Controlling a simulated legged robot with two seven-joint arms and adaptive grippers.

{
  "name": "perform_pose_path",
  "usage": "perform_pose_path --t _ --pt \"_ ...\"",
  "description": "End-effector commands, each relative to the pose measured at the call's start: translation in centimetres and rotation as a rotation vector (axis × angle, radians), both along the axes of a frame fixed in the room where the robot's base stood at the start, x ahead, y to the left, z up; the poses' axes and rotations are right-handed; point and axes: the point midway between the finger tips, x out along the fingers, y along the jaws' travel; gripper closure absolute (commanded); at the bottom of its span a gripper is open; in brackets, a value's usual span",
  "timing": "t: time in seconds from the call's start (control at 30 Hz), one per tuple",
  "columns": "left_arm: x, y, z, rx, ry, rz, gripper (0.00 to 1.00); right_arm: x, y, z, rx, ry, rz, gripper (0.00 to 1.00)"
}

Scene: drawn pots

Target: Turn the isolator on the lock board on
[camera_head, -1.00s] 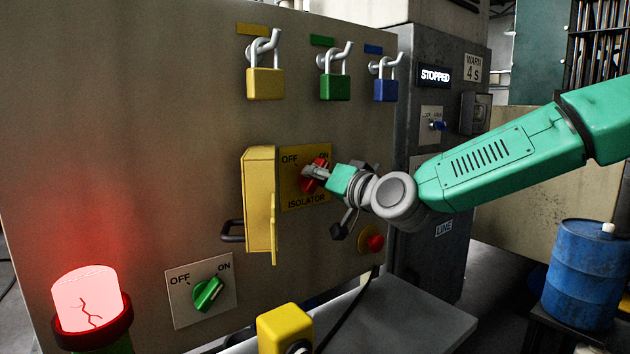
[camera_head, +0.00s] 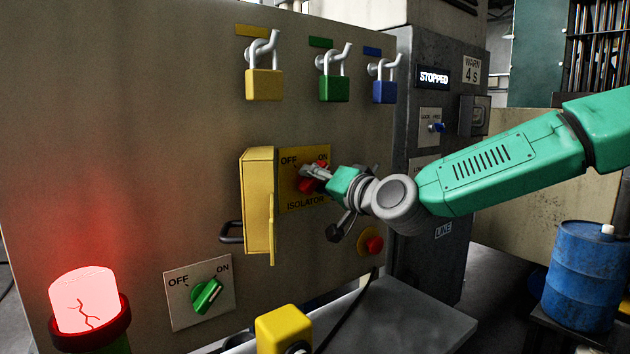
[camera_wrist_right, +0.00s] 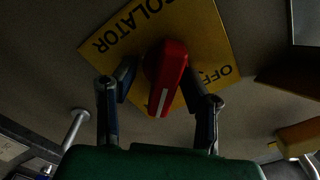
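The yellow isolator plate (camera_head: 291,199) is on the lock board (camera_head: 150,130), marked OFF at upper left and ON at upper right. Its red handle (camera_head: 306,185) is partly hidden by my right gripper (camera_head: 318,177) in the head view. In the right wrist view the red handle (camera_wrist_right: 168,68) lies between the two fingers of my right gripper (camera_wrist_right: 160,85), with gaps visible on both sides. The handle's white-marked end points away from OFF, toward the ON corner, whose label is hidden there. My left gripper is not in view.
An open yellow cover (camera_head: 258,205) stands out left of the plate. A red button (camera_head: 374,244) is below right. A green OFF/ON switch (camera_head: 207,295) and a lit red beacon (camera_head: 88,302) are lower left. Padlocks (camera_head: 264,85) hang above. A sign (camera_head: 433,77) reads STOPPED.

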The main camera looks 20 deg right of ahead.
Motion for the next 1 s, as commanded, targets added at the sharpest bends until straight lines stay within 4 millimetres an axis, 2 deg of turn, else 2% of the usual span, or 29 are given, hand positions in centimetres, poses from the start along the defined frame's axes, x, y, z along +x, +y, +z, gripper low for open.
perform_pose_path --t 0.27,0.37,0.47,0.8,1.0 --pt "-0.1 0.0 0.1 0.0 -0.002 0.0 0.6 -0.1 0.0 0.3 0.0 -0.005 0.001 0.6" --pt "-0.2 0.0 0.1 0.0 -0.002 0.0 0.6 -0.8 -0.2 0.3 0.0 -0.005 0.001 0.6" --pt "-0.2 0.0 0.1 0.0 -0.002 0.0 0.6 -2.2 -0.8 0.4 0.002 -0.006 0.001 0.6" --pt "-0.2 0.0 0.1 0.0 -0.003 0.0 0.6 -8.8 -3.3 0.2 0.004 -0.004 0.001 0.6" --pt "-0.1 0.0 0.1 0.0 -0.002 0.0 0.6 -10.8 -4.1 0.1 0.002 -0.003 0.001 0.6"
